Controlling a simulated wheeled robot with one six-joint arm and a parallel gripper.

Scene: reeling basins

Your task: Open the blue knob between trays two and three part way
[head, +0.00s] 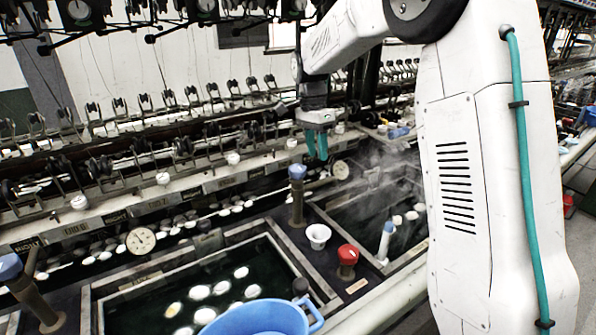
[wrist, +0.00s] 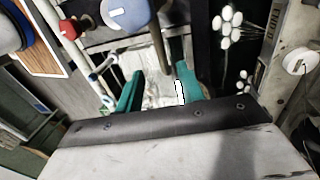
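A blue knob (head: 297,172) tops a brown post on the dark strip between two basins in the head view. A blue knob with a white mark, likely the same one, shows at the top of the wrist view (wrist: 125,12). My gripper (head: 317,147) is above and slightly right of the knob in the head view, not touching it. Its two teal fingers stand apart in the wrist view (wrist: 158,88), with nothing clearly held between them. Another blue knob (head: 10,267) is at the far left. Tray numbers are not readable.
A red knob (head: 348,255) and a white cup (head: 318,236) stand on the same strip. A blue tub (head: 262,320) is at the front. A blue-topped white tool (head: 387,240) leans in the steaming right basin. Reeling racks line the back.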

